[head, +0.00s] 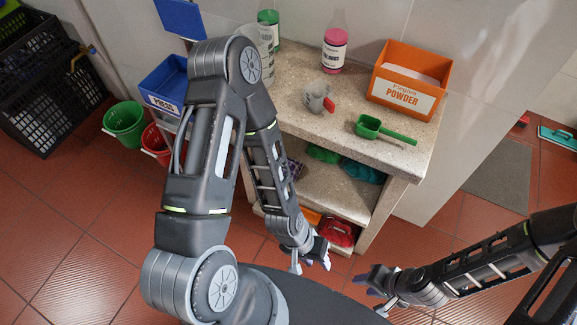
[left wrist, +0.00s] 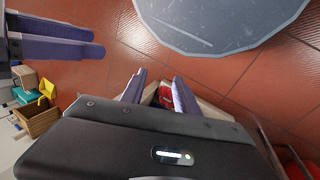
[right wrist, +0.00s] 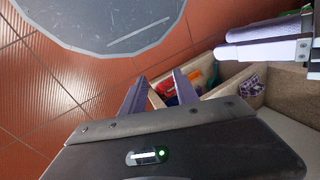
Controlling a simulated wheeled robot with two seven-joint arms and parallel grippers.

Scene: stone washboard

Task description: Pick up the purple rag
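The purple checkered rag (head: 294,168) lies on the middle shelf of the stone washboard, partly hidden behind my left arm in the head view. A purple checkered cloth also shows in a compartment in the right wrist view (right wrist: 250,86). My left gripper (head: 311,265) is low in front of the shelf unit, below and apart from the rag, its fingers apart and empty. My right gripper (head: 371,292) is to its right, also open and empty, in front of the unit. In the left wrist view, the rag is not clearly visible.
Green (head: 322,153) and teal (head: 362,173) rags lie beside the purple one. A red item (head: 340,232) sits on the lower shelf. The stone top (head: 300,75) holds a powder box (head: 408,83), green scoop (head: 370,128) and bottles. Green (head: 124,120) and red buckets hang left.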

